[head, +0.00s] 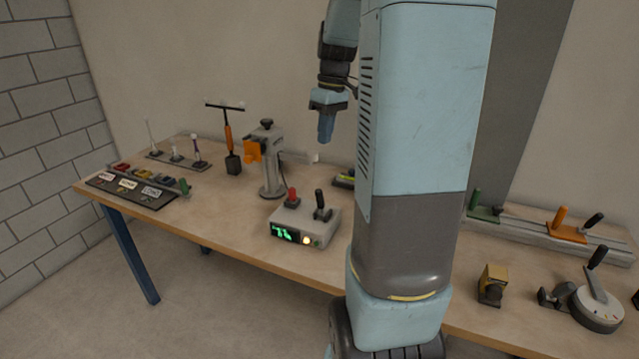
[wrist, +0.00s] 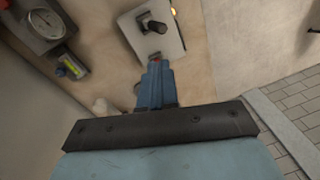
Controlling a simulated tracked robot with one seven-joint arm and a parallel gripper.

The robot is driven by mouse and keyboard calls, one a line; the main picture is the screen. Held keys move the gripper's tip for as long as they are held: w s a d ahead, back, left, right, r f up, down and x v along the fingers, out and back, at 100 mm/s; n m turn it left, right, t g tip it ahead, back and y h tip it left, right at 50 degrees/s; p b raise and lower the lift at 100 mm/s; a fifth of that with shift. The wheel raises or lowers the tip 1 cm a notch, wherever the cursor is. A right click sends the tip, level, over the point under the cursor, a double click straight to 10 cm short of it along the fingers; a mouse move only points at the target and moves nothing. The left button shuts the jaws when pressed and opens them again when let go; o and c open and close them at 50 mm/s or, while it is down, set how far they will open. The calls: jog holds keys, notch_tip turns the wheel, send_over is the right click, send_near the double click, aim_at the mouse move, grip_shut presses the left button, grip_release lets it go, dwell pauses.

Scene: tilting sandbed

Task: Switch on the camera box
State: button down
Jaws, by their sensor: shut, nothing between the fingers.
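A grey control box (head: 304,228), which looks like the camera box, stands on the table. It has a red knob (head: 292,198) and a black lever (head: 321,206) on top, both upright. Its front shows lit green marks and a glowing yellow lamp (head: 306,240). My gripper (head: 325,138) is shut and empty, pointing down in the air above the table. In the wrist view the box (wrist: 172,38) lies beyond the gripper's tips (wrist: 157,62), with the lever (wrist: 152,27) clear. Only a bit of red shows at the tips; the rest of the knob is hidden.
A grey stand with an orange clamp (head: 253,150) is left of the box. A yellow block (head: 492,282) and a round lever dial (head: 597,306) stand at right. In the wrist view a gauge (wrist: 46,25) and a yellow-green device (wrist: 72,66) lie at left. My arm hides the table's middle.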

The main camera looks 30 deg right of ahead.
jog(key=w+d+f+n+g+y, duration=0.1)
jog(key=w+d+f, duration=0.25)
jog(key=d, duration=0.25)
send_near(321, 202)
jog(key=w+d+f, duration=0.3)
jog(key=d+f, duration=0.1)
jog(key=f, duration=0.1)
jog(key=shift+s+a+f, duration=0.2)
jog(key=shift+s+a, duration=0.1)
jog(key=shift+a, duration=0.25)
jog(key=shift+s+a+f, duration=0.15)
jog(key=shift+s+a, duration=0.15)
jog(key=shift+a, duration=0.25)
jog(key=shift+s+a+f, duration=0.2)
jog(key=shift+s+a, duration=0.1)
jog(key=shift+a, duration=0.25)
